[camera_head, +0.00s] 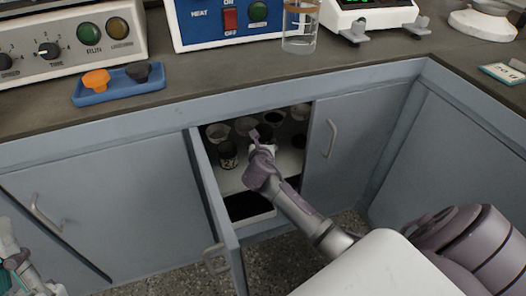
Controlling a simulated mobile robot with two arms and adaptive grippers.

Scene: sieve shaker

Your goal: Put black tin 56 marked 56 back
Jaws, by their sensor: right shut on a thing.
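My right gripper (262,143) reaches into the open cupboard under the worktop. It is shut on a dark thing, taken as black tin 56 (265,131), mostly hidden by the fingers; its mark cannot be read. Another dark tin with a pale label (228,155) stands on the cupboard shelf (232,180), just left of the gripper. I cannot tell whether the held tin touches the shelf. My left gripper (14,262) shows only partly at the lower left edge, away from the cupboard; its fingers are unclear.
Several bowls or tins, such as a pale one (217,132), stand further back on the shelf. The open door (218,205) is close left of my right arm. A dark-filled tray (249,207) lies below. A blue tray (119,86) and a glass beaker (299,30) stand on the worktop.

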